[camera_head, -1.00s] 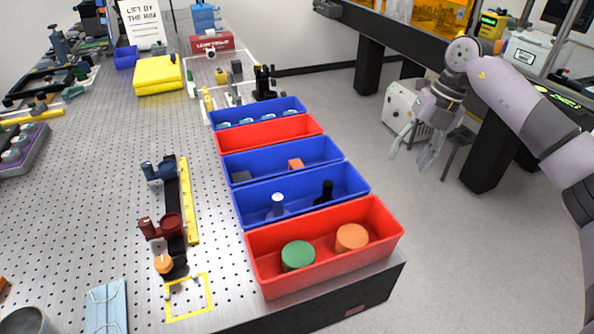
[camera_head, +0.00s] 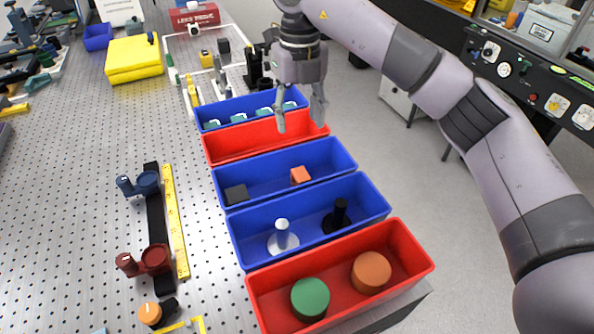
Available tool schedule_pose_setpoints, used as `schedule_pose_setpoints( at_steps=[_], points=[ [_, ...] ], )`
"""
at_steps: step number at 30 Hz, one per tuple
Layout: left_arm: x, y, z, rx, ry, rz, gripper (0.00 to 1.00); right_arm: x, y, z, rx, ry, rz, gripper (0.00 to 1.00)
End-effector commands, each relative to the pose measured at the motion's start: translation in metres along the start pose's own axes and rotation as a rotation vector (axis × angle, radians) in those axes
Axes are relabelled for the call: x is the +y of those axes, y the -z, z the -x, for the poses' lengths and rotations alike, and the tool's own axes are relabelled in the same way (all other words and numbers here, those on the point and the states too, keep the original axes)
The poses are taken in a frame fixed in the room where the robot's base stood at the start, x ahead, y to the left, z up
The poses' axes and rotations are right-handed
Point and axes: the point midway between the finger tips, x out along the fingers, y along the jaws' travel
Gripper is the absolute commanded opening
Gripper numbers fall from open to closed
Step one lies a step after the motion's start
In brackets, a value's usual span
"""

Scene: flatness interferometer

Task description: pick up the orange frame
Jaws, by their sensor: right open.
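No thing shows clearly as an orange frame. A small orange block-like piece (camera_head: 300,175) lies in the middle blue bin (camera_head: 225,177), right of a dark block (camera_head: 236,194); whether it is a frame I cannot tell. A larger orange round block (camera_head: 371,272) sits in the nearest red bin (camera_head: 262,319), right of a green one (camera_head: 310,298). My right gripper (camera_head: 300,121) points down with fingers apart, empty, over the narrow red bin (camera_head: 232,146), behind the orange piece. My left gripper is out of view.
The near blue bin (camera_head: 238,240) holds a white-topped post (camera_head: 282,236) and a black post (camera_head: 340,215). Left of the bins, a dark rail with blue and red mounts stands beside a yellow ruler (camera_head: 175,220). The perforated table (camera_head: 70,220) is mostly bare at left.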

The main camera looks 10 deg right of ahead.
Motion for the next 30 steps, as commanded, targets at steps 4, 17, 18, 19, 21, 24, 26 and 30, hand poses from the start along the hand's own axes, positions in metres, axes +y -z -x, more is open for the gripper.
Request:
schedule_pose_setpoints(
  at_steps=[4, 17, 18, 19, 21, 24, 26, 30],
  points=[
    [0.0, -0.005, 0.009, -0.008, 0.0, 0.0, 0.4, -0.001, 0.001, -0.029, 0.006, -0.002, 0.0, 0.5],
    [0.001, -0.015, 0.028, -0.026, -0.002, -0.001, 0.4, -0.001, 0.001, -0.105, 0.002, -0.001, -0.002, 0.5],
    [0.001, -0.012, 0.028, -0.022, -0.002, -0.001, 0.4, -0.001, 0.001, -0.107, 0.001, -0.001, -0.001, 0.5],
    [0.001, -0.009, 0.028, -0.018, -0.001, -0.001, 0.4, -0.001, 0.001, -0.109, 0.0, -0.001, -0.002, 0.5],
    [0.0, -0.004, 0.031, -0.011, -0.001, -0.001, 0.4, -0.001, 0.001, -0.113, 0.002, -0.001, -0.002, 0.5],
    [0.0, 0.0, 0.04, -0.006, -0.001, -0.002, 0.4, 0.0, 0.003, -0.124, 0.005, -0.001, -0.001, 0.5],
    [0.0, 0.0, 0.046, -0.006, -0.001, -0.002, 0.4, 0.0, 0.003, -0.133, 0.006, -0.001, 0.0, 0.5],
    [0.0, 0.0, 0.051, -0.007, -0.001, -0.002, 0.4, 0.0, 0.003, -0.154, 0.003, -0.002, -0.002, 0.5]
  ],
)
